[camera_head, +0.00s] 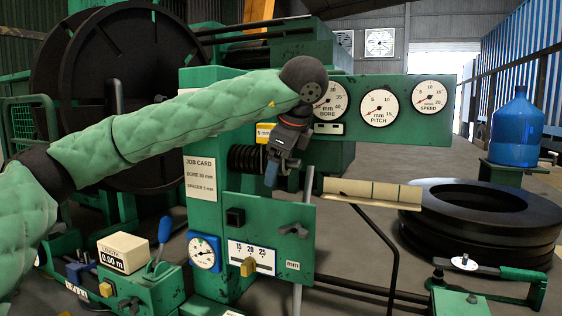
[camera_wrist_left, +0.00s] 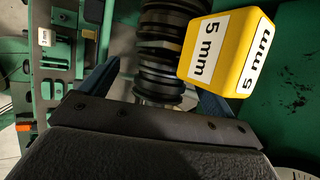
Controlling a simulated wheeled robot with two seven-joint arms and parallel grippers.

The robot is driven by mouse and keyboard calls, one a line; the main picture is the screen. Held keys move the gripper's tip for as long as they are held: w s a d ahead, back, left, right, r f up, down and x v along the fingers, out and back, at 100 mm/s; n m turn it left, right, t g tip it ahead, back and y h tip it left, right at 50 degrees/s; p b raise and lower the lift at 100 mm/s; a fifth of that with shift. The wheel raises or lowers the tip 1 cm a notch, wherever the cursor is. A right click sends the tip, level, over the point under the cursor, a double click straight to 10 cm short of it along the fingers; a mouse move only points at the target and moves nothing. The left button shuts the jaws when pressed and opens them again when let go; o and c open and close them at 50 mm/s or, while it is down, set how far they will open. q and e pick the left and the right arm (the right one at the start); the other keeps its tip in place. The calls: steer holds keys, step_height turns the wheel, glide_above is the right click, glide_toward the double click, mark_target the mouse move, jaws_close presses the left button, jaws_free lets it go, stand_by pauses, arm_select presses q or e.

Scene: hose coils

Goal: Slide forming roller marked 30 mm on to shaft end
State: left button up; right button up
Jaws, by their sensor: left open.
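My left gripper (camera_head: 279,172) is open in front of the green machine head. In the left wrist view its two blue fingers (camera_wrist_left: 158,88) stand on either side of a black ribbed piece (camera_wrist_left: 162,60), with a short metal part at its near end. I cannot tell whether they touch it. The black ribbed piece (camera_head: 245,158) shows just left of the gripper in the head view. A yellow block marked 5 mm (camera_wrist_left: 222,55) sits beside it; it is partly hidden behind my gripper in the head view (camera_head: 265,132). I see no roller marked 30 mm. My right gripper is not in view.
A job card (camera_head: 200,177) reads bore 30 mm and a 5 mm spacer. Dials line the green panel (camera_head: 440,125). A lower green panel (camera_head: 250,215) with a lever stands below the gripper. A tan trough (camera_head: 370,192) extends right, toward a black coil (camera_head: 480,210).

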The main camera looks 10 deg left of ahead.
arm_select(q)
steer(key=shift+v, duration=2.3)
steer(key=b+v, duration=0.2)
steer(key=v, duration=0.5)
steer(key=shift+r, duration=0.35)
steer(key=shift+s+r, duration=0.1)
stand_by(0.4)
